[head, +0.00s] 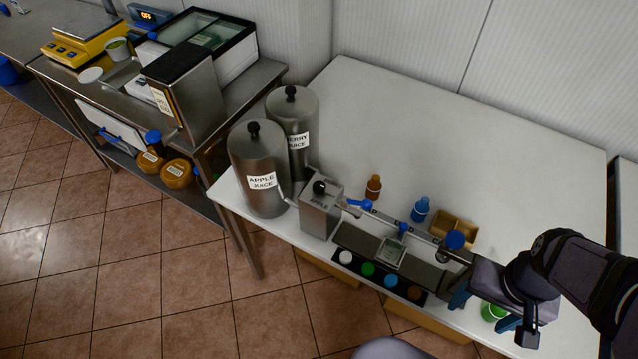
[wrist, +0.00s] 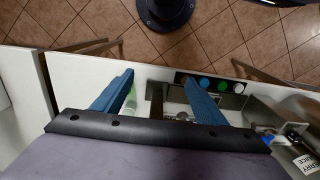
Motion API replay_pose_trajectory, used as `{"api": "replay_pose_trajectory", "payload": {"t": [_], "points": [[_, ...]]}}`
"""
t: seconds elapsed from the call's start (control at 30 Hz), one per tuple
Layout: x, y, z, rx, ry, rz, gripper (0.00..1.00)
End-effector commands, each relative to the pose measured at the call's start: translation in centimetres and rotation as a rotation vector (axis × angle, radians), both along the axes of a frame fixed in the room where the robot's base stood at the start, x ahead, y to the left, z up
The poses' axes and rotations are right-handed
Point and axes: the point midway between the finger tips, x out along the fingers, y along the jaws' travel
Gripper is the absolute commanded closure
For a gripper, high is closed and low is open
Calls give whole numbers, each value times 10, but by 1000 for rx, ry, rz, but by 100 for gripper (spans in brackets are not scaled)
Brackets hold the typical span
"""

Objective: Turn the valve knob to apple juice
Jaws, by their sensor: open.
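The steel valve box (head: 320,215) stands at the front left of the white table, with a black ball knob (head: 319,187) on top. My gripper (head: 487,308) is open and empty over the table's front right, well right of the knob.
A pipe with blue-handled taps (head: 403,229) runs right from the box, above a dark drip tray (head: 358,241). Colored caps (head: 367,269), small bottles (head: 373,187) and a tan divided box (head: 453,229) are nearby. The table's back right is clear.

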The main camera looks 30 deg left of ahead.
Motion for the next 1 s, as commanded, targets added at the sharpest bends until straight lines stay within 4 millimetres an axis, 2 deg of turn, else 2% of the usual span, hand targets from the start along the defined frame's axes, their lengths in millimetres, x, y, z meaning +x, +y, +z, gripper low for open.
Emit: {"api": "replay_pose_trajectory", "payload": {"t": [0.03, 0.1, 0.27, 0.37, 0.47, 0.63, 0.83, 1.0], "points": [[0, 0, 0, 0, 0, 0, 44], [2, 1, -1, 1, -1, -2, 57], [22, 17, -3, 12, -15, -30, 57], [48, 41, -6, 29, -33, -72, 57], [78, 80, -8, 61, -51, -133, 57], [117, 164, -8, 127, -64, -235, 57], [133, 257, 1, 73, -155, -69, 57], [128, 335, 9, 41, -259, 69, 57]]}}
